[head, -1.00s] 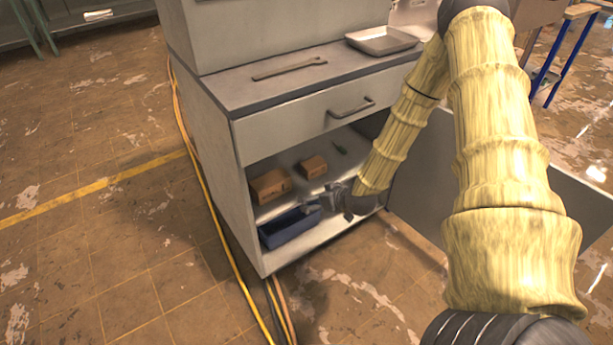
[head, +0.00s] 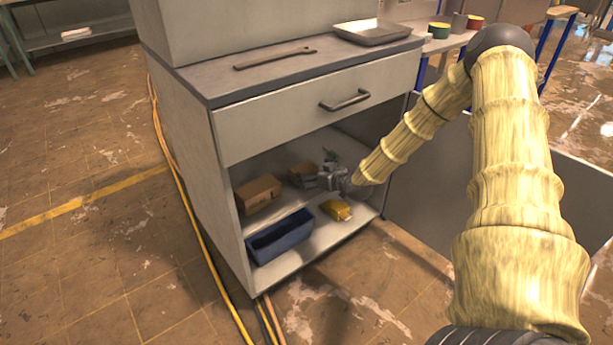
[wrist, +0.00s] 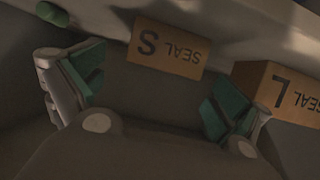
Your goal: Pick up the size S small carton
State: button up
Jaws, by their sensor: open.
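The size S small carton (wrist: 166,50) is a brown box marked "S SEAL", shown upside down in the wrist view. In the head view the small carton (head: 302,174) stands on the cabinet shelf, partly hidden by my gripper (head: 331,178). In the wrist view my gripper (wrist: 157,88) is open, with green-padded fingers spread to both sides. The carton lies beyond the fingertips, roughly centred between them, and nothing is held.
A larger carton marked L (wrist: 284,92) stands beside the small one; the head view shows it at left (head: 258,194). A blue bin (head: 281,238) and a yellow packet (head: 336,209) lie nearer the shelf front. The drawer front (head: 320,105) overhangs the opening.

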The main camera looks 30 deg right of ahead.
aim_at(304, 171)
jog(key=shift+b+x, duration=0.45)
jog(key=shift+x, duration=0.6)
jog(key=x, duration=0.1)
jog(key=b+x, duration=0.1)
jog(key=x, duration=0.1)
jog(key=shift+a+f, duration=0.2)
jog(key=shift+f, duration=0.15)
jog(key=shift+w, duration=0.3)
jog(key=shift+c, duration=0.4)
jog(key=c, duration=1)
